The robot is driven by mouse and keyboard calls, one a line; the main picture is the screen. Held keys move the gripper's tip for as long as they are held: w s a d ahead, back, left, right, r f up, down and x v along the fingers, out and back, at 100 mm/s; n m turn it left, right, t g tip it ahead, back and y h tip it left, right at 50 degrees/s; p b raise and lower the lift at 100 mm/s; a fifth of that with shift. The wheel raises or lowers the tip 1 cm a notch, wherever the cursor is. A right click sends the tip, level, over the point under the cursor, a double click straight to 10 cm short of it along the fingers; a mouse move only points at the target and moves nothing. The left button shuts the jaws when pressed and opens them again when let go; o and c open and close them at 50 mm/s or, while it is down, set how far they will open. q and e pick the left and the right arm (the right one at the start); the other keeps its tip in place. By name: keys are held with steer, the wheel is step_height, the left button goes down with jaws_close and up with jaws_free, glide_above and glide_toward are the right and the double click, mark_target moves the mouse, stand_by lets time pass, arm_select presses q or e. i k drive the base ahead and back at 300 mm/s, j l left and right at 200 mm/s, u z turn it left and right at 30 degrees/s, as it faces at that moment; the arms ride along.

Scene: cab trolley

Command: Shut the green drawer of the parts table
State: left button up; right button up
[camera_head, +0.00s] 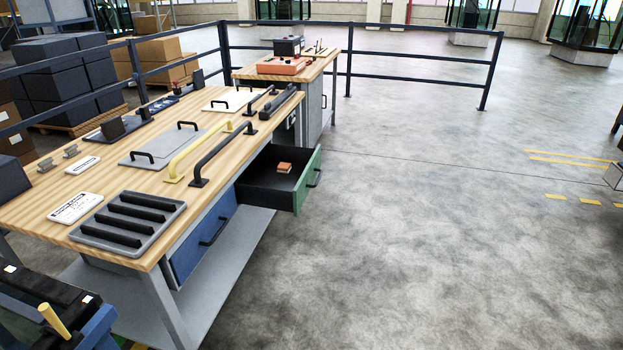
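The green drawer (308,181) of the parts table (105,185) is pulled out to the right from under the wooden top. A dark handle (315,177) sits on its green front. A small orange block (284,168) lies inside the dark drawer. The blue drawer (203,240), nearer to me, sits in the table frame and looks closed. Neither of my grippers can be made out in this view.
A grey ribbed tray (128,222), a yellow handle (205,152) and black handles lie on the tabletop. A second wooden table (318,66) stands behind. Dark railings (420,58) run beyond. The concrete floor (430,240) right of the drawer is clear.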

mark_target(260, 185)
steer(key=i+l+u, duration=0.1)
steer(key=i, duration=0.35)
steer(key=i+l+u, duration=0.1)
steer(key=i, duration=0.35)
steer(key=i+l+u, duration=0.15)
steer(key=i, duration=0.25)
